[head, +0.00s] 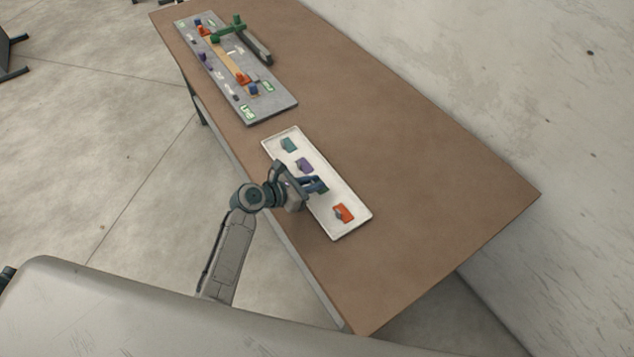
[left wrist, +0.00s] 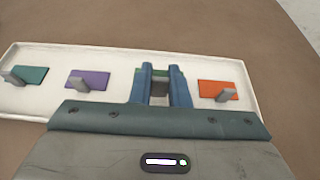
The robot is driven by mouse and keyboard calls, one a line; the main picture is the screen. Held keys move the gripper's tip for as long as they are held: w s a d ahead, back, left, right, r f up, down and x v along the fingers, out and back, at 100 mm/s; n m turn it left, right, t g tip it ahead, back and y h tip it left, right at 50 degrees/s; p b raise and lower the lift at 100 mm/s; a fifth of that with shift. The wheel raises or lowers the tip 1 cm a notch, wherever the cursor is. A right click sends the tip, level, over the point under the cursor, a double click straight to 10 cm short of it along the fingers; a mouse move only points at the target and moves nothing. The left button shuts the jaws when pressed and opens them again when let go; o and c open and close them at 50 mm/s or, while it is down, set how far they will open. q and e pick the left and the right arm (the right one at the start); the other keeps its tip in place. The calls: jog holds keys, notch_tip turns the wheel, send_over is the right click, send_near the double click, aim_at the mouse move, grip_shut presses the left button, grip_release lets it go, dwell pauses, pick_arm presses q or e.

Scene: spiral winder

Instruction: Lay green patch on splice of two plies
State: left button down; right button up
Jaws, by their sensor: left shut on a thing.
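A white tray (head: 353,232) holds a row of small patches with grey tabs. My left gripper (head: 320,186) is over the tray, between the purple patch and the orange patch. In the left wrist view my left gripper (left wrist: 161,88) is shut on the tab of the green patch (left wrist: 160,72), mostly hidden between the fingers. I cannot tell if the patch touches the tray. At the far end of the table, a grey board (head: 270,109) carries a tan strip (head: 226,60) that looks like the plies. The splice is too small to make out. My right gripper is not in view.
The tray also holds a teal patch (head: 289,144), a purple patch (head: 305,165) and an orange patch (head: 343,212). A green arm on a dark bar (head: 256,47) stands on the board, with several small coloured blocks. The brown table (head: 420,190) is clear to the right.

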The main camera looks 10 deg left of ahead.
pick_arm(q)
jog(key=shift+w+d, duration=0.2)
jog(key=shift+w, duration=0.15)
jog(key=shift+w+d, duration=0.3)
jog(key=shift+w, duration=0.2)
notch_tip(320, 180, down, 2)
jog(key=shift+f+p, duration=0.2)
jog(key=shift+p, duration=0.7)
jog(key=shift+f, duration=0.45)
jog(key=shift+f, duration=0.1)
jog(key=shift+f, duration=0.15)
jog(key=c, duration=1.4)
grip_release()
